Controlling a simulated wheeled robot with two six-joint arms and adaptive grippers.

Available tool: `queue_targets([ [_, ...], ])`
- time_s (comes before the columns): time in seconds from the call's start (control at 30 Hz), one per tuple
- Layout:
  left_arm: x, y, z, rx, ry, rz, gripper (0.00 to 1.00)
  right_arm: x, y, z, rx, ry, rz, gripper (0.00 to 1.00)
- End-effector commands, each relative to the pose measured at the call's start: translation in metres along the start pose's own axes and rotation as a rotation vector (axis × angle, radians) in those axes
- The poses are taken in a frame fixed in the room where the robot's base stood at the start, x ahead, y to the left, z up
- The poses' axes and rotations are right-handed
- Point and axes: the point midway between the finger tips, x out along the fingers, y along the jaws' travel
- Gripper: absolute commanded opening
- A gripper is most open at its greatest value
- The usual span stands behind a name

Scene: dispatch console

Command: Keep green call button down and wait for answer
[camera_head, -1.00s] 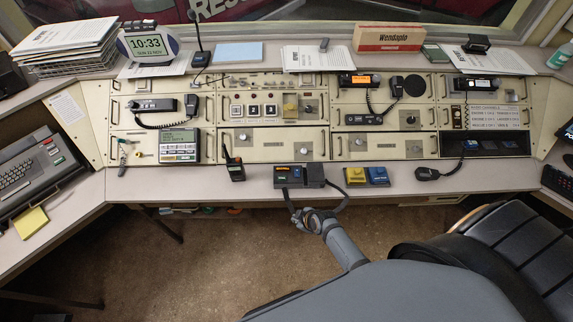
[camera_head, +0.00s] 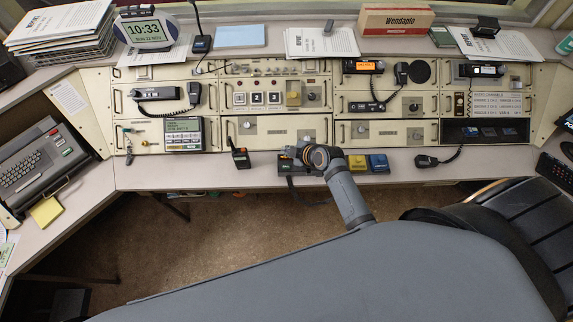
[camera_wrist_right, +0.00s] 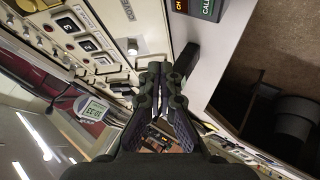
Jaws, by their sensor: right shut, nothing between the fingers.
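A dark desk unit (camera_head: 290,168) stands on the front desk ledge in the head view, partly covered by my right gripper (camera_head: 288,153). My left gripper is in neither view.
A handheld radio (camera_head: 240,157) stands left of the unit. Yellow (camera_head: 358,163) and blue (camera_head: 378,163) boxes sit close to its right. The console panel (camera_head: 277,130) rises behind. A black chair (camera_head: 505,225) is at the right. The ledge (camera_head: 205,170) is clear left of the radio.

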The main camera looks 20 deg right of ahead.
Motion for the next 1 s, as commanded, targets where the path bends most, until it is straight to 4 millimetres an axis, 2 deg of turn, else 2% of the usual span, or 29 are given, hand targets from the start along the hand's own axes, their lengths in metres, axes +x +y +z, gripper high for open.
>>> queue_targets([
  [0.27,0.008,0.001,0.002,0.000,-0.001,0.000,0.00,0.006,-0.005,0.005,0.001,-0.001,0.000,0.00],
  [0.7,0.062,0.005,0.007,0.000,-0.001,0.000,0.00,0.048,-0.035,0.035,0.003,-0.001,0.000,0.00],
  [0.83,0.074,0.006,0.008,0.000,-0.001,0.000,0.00,0.058,-0.043,0.043,0.003,-0.001,0.000,0.00],
  [1.0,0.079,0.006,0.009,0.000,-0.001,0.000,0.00,0.062,-0.045,0.045,0.002,0.000,0.001,0.00],
])
